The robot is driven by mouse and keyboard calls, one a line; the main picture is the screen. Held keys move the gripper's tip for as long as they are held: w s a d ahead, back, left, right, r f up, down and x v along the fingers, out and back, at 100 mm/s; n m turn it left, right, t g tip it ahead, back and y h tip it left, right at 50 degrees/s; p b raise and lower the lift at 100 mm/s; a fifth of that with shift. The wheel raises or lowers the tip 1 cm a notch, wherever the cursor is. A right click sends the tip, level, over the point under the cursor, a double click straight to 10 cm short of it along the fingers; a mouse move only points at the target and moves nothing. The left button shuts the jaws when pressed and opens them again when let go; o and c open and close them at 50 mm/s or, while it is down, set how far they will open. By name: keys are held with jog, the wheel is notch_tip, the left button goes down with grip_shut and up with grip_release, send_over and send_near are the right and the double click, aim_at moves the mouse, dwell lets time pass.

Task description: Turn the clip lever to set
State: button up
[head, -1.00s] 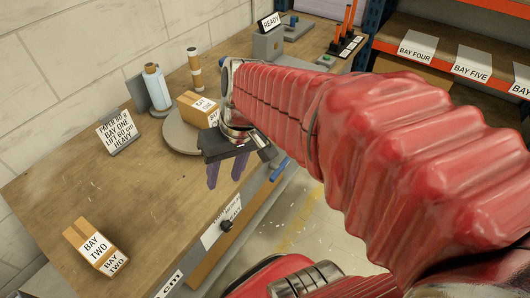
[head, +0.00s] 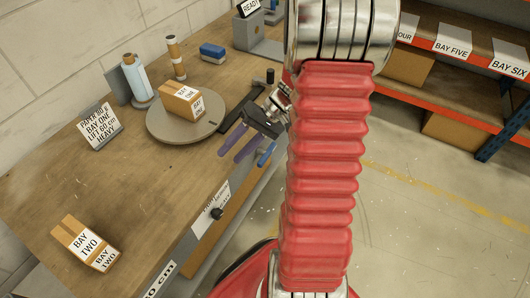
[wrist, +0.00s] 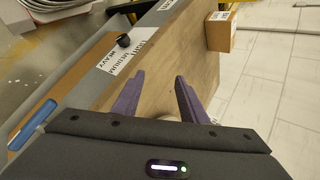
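A short blue handle (head: 267,154) sits at the table's front edge, beside my gripper. It may be the clip lever, but no label on it can be read. It also shows at the left of the wrist view (wrist: 32,124). My gripper (head: 229,158) has two purple fingers that stand apart with nothing between them. It hangs over the front part of the table, right of the turntable. In the wrist view the fingers (wrist: 159,77) point over bare tabletop. A black knob (head: 217,213) is on the table's front, by a white label.
A box marked bay one (head: 183,101) sits on a round grey turntable (head: 160,128). A box marked bay two (head: 86,243) lies at the front left. Bottle (head: 135,78), spool (head: 176,57) and blue block (head: 212,52) stand at the back. Shelves are at right.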

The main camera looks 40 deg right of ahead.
jog(key=d+f+m+t+y, duration=0.2)
jog(key=d+f+m+t, duration=0.2)
jog(key=d+f+t, duration=0.55)
jog(key=m+t+h, duration=0.5)
jog(key=m+h, duration=0.1)
send_near(269, 156)
jog(key=s+d, duration=0.2)
jog(key=shift+s+a+f+y, duration=0.15)
jog(key=shift+s+f+y, duration=0.05)
jog(key=shift+f+y, duration=0.1)
jog(key=x, duration=1.4)
jog(key=shift+c, duration=0.4)
grip_shut()
